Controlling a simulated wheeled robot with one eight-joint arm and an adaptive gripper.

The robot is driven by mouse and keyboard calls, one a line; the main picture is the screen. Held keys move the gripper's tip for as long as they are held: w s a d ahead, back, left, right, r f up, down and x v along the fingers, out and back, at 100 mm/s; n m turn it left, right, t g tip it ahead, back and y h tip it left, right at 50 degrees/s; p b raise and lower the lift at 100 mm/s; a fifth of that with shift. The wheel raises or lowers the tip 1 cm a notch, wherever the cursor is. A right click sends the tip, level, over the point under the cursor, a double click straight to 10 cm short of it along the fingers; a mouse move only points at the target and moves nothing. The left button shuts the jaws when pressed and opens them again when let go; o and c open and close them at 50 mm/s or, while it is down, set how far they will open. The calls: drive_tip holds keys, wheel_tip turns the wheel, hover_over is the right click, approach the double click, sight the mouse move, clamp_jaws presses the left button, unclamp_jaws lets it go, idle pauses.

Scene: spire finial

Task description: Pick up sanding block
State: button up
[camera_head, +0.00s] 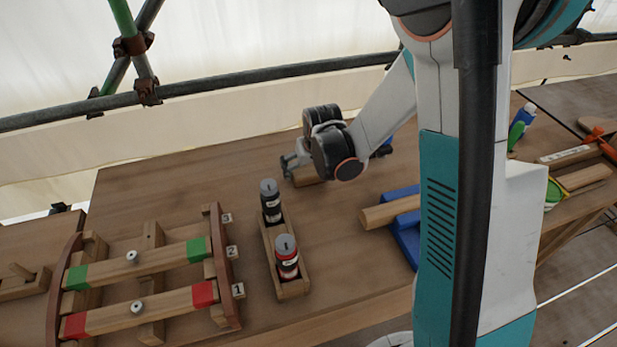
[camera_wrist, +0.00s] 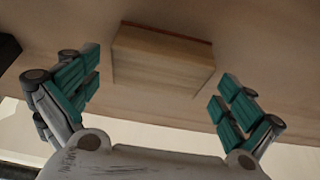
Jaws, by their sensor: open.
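The sanding block, a pale wooden block with a thin reddish-brown layer along one edge, lies on the wooden table in the wrist view (camera_wrist: 163,60). In the head view only a small part of a wooden block (camera_head: 306,178) shows beneath my gripper (camera_head: 291,163). In the wrist view my gripper (camera_wrist: 158,100) is open, with one teal-padded finger at the left and one at the right. The block lies ahead of and between the fingers, and neither finger visibly touches it. My gripper and wrist partly hide the block in the head view.
A wooden holder (camera_head: 297,286) with a black-labelled can (camera_head: 270,202) and a red-labelled can (camera_head: 287,258) stands nearby. A wooden rack (camera_head: 150,334) with green- and red-ended bars is at the left. A blue support (camera_head: 405,232) holds a wooden piece (camera_head: 388,212). Scaffold pipes run behind.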

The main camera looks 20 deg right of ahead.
sight(309, 168)
drive_tip(key=shift+x, duration=0.85)
drive_tip(key=shift+r, duration=0.1)
drive_tip(key=c, duration=1.2)
drive_tip(key=shift+o, duration=0.2)
drive_tip(key=shift+r, duration=0.1)
wheel_tip(309, 168, up, 20)
drive_tip(key=p, duration=0.6)
drive_tip(key=shift+p, duration=0.4)
